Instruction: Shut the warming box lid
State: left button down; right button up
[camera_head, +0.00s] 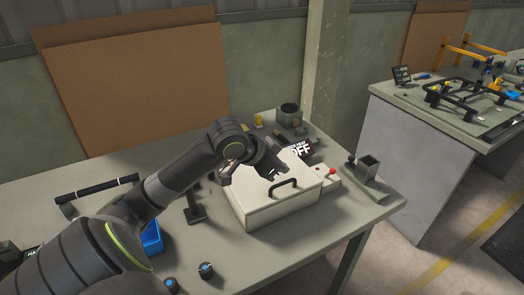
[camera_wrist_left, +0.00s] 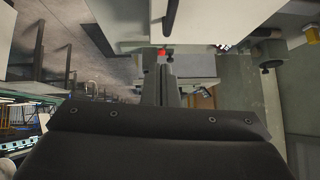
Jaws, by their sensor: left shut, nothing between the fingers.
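The warming box (camera_head: 262,213) is a white box on the workbench in the head view. Its lid (camera_head: 246,189) looks down on the box, with a black handle (camera_head: 284,184) near the front edge. Whether a thin gap remains is too small to tell. My left gripper (camera_head: 273,164) is shut and empty, over the back part of the lid and behind the handle. I cannot tell whether it touches the lid. In the left wrist view a white surface, likely the box (camera_wrist_left: 205,20), fills the top. My right gripper is not in view.
A display reading OFF (camera_head: 301,150) stands behind the box. A red button (camera_head: 332,171) and a grey square holder (camera_head: 368,168) are to its right. A blue tray (camera_head: 152,238) and small dark knobs (camera_head: 206,269) lie to the left and front. The front right of the bench is clear.

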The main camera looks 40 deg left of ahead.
pick_arm(q)
jog(key=v, duration=0.8)
jog(key=shift+s, duration=0.35)
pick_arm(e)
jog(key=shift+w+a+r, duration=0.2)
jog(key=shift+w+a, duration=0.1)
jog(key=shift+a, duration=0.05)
pick_arm(q)
jog(key=shift+f, duration=0.1)
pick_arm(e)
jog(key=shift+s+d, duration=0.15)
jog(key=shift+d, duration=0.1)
